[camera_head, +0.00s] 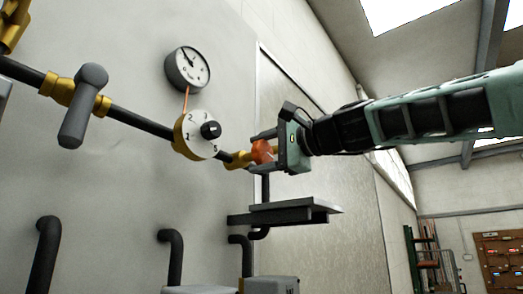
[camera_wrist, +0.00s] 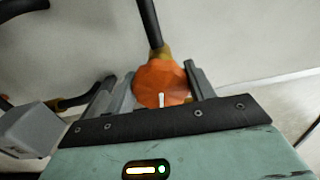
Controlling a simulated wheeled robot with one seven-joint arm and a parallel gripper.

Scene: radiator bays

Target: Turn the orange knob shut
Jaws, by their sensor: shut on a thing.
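The orange knob (camera_head: 262,152) sits at the right end of the brass fitting on the pipe. It also shows in the wrist view (camera_wrist: 161,84), with a white mark on its face pointing toward the bottom of the picture. My gripper (camera_head: 268,150) reaches in from the right, its two fingers on either side of the knob. In the wrist view my gripper (camera_wrist: 160,86) has one finger left and one right of the knob, shut on it. The finger contact surfaces are partly hidden by the knob.
A pressure gauge (camera_head: 187,68) and a numbered dial (camera_head: 199,134) are on the wall to the left. A grey lever handle (camera_head: 83,106) stands farther left on the pipe. A dark shelf (camera_head: 285,213) juts out just below my gripper. Free space lies to the right.

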